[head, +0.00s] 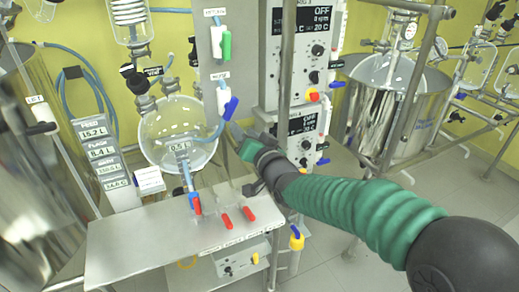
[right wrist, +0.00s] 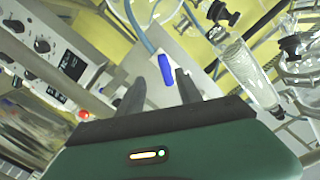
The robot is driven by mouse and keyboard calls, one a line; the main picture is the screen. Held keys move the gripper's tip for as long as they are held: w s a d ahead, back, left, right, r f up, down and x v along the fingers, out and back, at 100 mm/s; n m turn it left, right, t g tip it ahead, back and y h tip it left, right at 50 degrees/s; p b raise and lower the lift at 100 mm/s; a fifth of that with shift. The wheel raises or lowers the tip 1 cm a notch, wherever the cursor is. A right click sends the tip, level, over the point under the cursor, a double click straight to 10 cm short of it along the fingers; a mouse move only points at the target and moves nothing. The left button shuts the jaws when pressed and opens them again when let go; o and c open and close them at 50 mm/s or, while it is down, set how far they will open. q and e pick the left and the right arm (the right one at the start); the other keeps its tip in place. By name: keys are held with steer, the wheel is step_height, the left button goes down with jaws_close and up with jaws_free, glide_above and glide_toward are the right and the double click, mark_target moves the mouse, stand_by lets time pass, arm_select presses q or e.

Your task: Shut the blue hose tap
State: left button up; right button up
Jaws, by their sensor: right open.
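In the right wrist view the blue lever (right wrist: 166,68) shows just ahead of the gap between the fingertips. My right gripper (head: 238,132) is open and empty, just below and right of the lever. The wrist view also shows its two dark fingers apart (right wrist: 160,84). I cannot tell whether a finger touches the lever. My left gripper is in neither view.
A green-handled tap (head: 226,45) is higher on the same panel. A round glass flask (head: 178,135) stands close on the left. A steel shelf (head: 150,240) with red levers (head: 248,214) lies below. Control boxes (head: 302,55) stand on the right.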

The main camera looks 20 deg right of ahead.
steer(key=s+p, duration=0.4)
steer(key=s, duration=0.5)
steer(key=shift+s, duration=0.15)
steer(key=shift+d+p, duration=0.1)
steer(key=shift+p, duration=0.3)
steer(key=shift+f, duration=0.1)
